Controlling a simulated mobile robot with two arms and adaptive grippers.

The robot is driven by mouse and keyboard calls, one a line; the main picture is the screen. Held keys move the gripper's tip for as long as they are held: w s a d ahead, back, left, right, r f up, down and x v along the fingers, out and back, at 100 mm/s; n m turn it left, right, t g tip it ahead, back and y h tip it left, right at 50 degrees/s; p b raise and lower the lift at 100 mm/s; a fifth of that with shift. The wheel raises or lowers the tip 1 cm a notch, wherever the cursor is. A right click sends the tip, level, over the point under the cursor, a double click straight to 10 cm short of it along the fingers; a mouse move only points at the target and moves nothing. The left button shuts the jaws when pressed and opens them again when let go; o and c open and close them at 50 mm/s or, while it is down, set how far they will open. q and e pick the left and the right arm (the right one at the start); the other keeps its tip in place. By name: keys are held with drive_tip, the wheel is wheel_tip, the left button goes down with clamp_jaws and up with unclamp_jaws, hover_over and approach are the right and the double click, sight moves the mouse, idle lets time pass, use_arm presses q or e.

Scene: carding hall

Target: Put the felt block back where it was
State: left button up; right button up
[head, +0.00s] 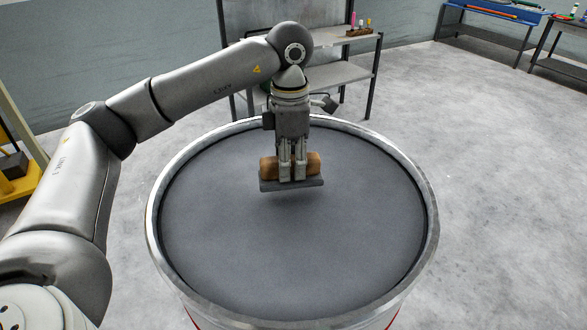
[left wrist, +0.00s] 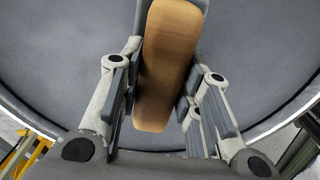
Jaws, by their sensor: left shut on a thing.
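The felt block (head: 313,165) has a rounded brown back and a flat grey underside. My left gripper (head: 291,172) is shut on it, with the fingers pointing down across the middle of its brown back. The block is level and over the far half of a large round drum top. A soft shadow lies under it, so it seems held a little above the grey surface. The left wrist view shows the brown back (left wrist: 168,65) between the two fingers. My right gripper is not in view.
The drum's pale metal rim (head: 431,215) stands around the dark grey top, which is otherwise bare. Behind it is a grey shelf unit (head: 340,75) with a small wooden holder (head: 359,32) of coloured items. A blue bench (head: 497,12) stands at the far right. Yellow equipment (head: 22,185) is at the left.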

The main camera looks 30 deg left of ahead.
sight(293, 175)
use_arm(q)
drive_tip(key=shift+w+f, duration=0.15)
drive_tip(key=shift+f, duration=0.1)
drive_tip(key=shift+w+f, duration=0.15)
drive_tip(key=f, duration=0.1)
drive_tip(key=w+f+p, duration=0.1)
drive_tip(key=f, duration=0.1)
drive_tip(key=shift+a+f, duration=0.1)
drive_tip(key=shift+f, duration=0.15)
drive_tip(key=shift+s+f, duration=0.15)
drive_tip(key=shift+f, duration=0.15)
drive_tip(key=o, duration=0.6)
drive_tip(key=shift+o, duration=1.4)
drive_tip(key=shift+r, duration=0.1)
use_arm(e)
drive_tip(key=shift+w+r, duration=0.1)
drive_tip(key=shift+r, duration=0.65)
use_arm(q)
wheel_tip(293, 175, up, 11)
drive_tip(key=shift+f+b, duration=0.1)
drive_tip(key=shift+b, duration=0.95)
drive_tip(key=shift+r, duration=0.6)
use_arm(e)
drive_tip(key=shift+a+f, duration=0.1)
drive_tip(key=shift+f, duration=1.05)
